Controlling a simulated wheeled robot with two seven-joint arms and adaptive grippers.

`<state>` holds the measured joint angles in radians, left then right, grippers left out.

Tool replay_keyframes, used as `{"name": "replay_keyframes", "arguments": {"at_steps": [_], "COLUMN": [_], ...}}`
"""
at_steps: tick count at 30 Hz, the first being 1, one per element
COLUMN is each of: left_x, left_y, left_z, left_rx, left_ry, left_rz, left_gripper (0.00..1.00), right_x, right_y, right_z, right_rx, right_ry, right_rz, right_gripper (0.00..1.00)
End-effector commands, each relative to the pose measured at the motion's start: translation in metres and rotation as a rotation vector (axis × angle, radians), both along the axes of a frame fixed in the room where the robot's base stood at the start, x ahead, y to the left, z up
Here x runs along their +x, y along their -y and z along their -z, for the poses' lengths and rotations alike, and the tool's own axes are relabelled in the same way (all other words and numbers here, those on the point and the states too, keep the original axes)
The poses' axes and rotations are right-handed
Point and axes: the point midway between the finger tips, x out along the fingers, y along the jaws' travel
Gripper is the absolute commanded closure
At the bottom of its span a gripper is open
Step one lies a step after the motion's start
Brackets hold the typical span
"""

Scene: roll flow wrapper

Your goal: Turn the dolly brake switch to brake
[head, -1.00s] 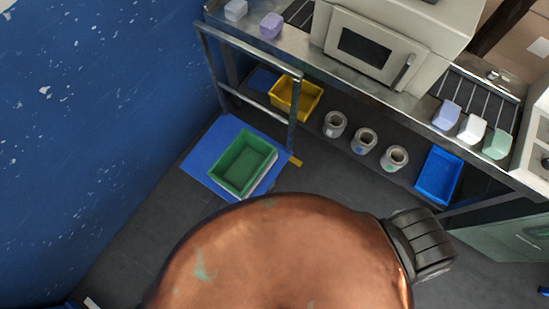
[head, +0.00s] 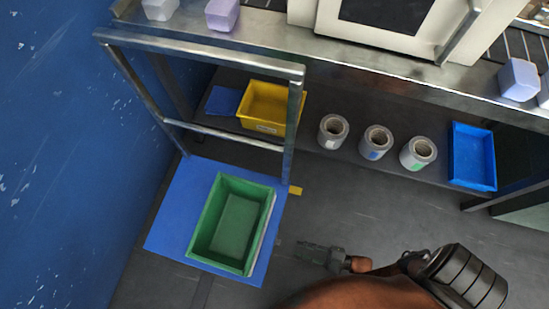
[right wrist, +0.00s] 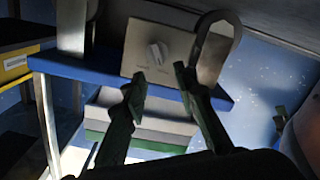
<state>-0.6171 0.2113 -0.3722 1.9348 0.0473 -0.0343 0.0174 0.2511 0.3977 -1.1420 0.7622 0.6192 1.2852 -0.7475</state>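The blue dolly (head: 165,235) with a metal handle frame (head: 200,50) stands on the floor at the left in the head view, a green crate (head: 235,222) on it. In the right wrist view, a small pale switch knob (right wrist: 157,53) sits on a grey plate (right wrist: 135,45) at the edge of the blue dolly (right wrist: 75,68). My right gripper (head: 304,247) is low, just right of the dolly. In its wrist view, the right gripper's fingers (right wrist: 160,77) are apart and empty, the knob showing beyond the gap. I cannot tell whether they touch it. My left gripper is not in view.
A metal bench (head: 380,70) runs along the back. Its lower shelf holds a yellow bin (head: 270,104), several tape rolls (head: 376,141) and a blue tray (head: 472,157). A blue wall (head: 50,150) bounds the left. Floor (head: 350,215) between dolly and bench is clear.

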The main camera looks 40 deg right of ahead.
Motion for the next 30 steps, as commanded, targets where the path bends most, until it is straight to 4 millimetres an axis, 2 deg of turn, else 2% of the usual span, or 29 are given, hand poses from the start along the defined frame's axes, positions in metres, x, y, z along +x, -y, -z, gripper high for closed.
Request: {"name": "replay_keyframes", "arguments": {"at_steps": [1, 5, 19, 30], "left_x": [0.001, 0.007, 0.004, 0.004], "left_y": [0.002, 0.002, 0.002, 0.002], "left_z": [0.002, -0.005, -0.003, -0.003], "left_rx": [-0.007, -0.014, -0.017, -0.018], "left_ry": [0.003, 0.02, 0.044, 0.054], "left_rz": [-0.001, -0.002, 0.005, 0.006], "left_gripper": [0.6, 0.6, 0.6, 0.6], "right_x": [-0.002, 0.002, 0.054, 0.062], "right_y": [0.0, -0.002, -0.041, -0.048], "right_z": [0.006, 0.002, 0.0, 0.0], "right_rx": [0.007, 0.015, 0.017, 0.014], "right_ry": [0.012, 0.039, 0.043, 0.041], "right_rz": [-0.005, -0.004, -0.005, -0.004], "right_gripper": [0.73, 0.73, 0.73, 0.73]}}
